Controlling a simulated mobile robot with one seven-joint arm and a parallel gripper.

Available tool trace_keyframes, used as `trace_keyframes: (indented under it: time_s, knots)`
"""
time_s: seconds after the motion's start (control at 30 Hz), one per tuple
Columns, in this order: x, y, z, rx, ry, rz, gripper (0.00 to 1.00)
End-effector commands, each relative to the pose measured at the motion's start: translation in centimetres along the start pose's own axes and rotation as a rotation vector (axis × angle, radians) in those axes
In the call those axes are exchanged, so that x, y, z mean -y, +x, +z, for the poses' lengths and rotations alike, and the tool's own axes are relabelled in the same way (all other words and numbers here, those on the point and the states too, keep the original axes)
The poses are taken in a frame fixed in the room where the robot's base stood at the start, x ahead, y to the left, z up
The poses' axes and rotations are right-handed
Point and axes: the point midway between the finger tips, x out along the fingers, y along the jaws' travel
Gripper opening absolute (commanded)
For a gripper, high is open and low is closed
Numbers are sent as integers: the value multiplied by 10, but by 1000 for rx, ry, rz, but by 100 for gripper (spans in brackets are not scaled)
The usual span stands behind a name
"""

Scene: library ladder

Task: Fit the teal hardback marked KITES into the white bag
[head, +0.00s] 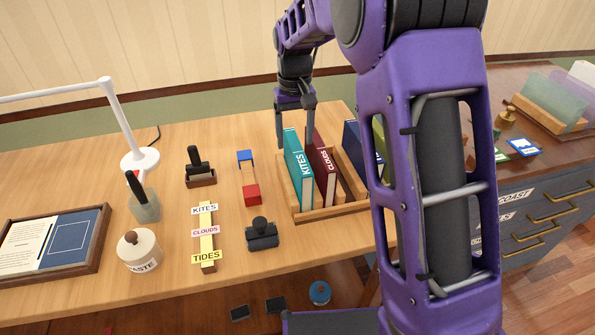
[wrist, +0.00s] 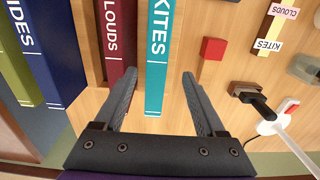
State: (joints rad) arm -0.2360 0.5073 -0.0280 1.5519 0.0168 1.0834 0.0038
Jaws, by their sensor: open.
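The teal hardback marked KITES (head: 298,168) stands upright at the left end of a wooden book rack (head: 332,212), beside the maroon CLOUDS book (head: 322,172). My gripper (head: 295,138) is open at the top of the teal book in the head view. In the wrist view the teal book (wrist: 158,60) lies between the open fingers of my gripper (wrist: 156,82), with the left finger near the gap to the maroon book (wrist: 117,35). I cannot tell whether the fingers touch it. I see no white bag in either view.
Left of the rack are a red block (head: 251,194), a black stamp (head: 262,232), a label strip (head: 206,231), a paste jar (head: 138,250) and a white lamp (head: 139,160). My arm hides the table's right part.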

Motion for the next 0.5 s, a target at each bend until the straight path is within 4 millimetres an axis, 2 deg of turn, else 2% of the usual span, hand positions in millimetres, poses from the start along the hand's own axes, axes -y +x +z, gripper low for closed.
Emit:
trace_keyframes:
  time_s: [0.03, 0.13, 0.37, 0.5]
  knots:
    - [0, 12, 1, 4, 0, 0, 72]
    - [0, 26, 0, 2, 0, 1, 72]
    - [-1, 38, 0, 0, 0, 1, 72]
    - [-3, 53, 1, 2, 0, 1, 72]
